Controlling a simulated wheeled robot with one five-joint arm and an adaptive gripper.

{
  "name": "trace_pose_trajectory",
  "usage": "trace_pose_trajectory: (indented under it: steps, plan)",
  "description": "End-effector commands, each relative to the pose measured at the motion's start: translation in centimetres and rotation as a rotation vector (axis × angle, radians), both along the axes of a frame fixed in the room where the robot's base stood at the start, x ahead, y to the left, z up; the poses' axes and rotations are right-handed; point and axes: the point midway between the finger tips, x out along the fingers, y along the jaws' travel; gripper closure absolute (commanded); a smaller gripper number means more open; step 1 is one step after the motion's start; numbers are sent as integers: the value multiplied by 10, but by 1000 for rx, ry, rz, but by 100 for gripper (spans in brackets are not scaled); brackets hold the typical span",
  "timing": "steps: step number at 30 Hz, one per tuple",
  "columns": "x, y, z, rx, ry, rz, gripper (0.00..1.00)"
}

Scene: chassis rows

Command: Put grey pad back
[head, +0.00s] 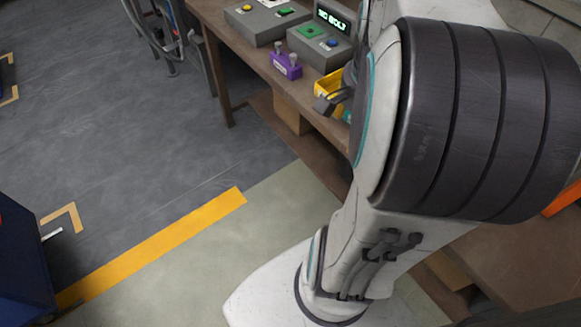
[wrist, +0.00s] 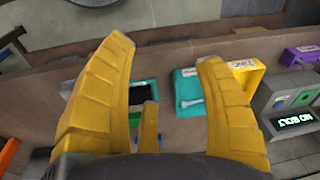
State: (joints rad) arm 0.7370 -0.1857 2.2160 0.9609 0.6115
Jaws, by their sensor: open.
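My gripper (wrist: 164,52) is open in the wrist view, its two yellow ribbed fingers wide apart with nothing between the tips. It is over the brown bench (wrist: 152,68). I cannot pick out a grey pad for certain in either view. A teal tray (wrist: 181,80) lies beyond the right finger, with a pale, slim piece (wrist: 190,103) in it. A second teal tray (wrist: 152,84) with a dark inside is partly hidden between the fingers. In the head view my arm hides much of the bench.
A yellow labelled bin (wrist: 247,76) stands beside the teal tray. A grey console with a "NO BOLT" display (head: 333,20), another grey console (head: 262,24) and a purple block with two grey pegs (head: 287,66) are on the bench. The floor left of the bench is open.

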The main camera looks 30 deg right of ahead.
Motion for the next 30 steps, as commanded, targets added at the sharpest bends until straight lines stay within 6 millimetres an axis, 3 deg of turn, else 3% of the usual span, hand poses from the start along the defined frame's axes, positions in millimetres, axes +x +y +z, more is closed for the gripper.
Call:
trace_pose_trajectory:
  steps: [1,6,12,21,30]
  plan:
    - [6,23,3,-20,-10,140,36]
    - [12,86,6,-85,-39,583,36]
    - [1,138,5,-149,-75,997,36]
    - [-13,171,1,-202,-106,1302,36]
    - [-14,174,0,-208,-110,1334,36]
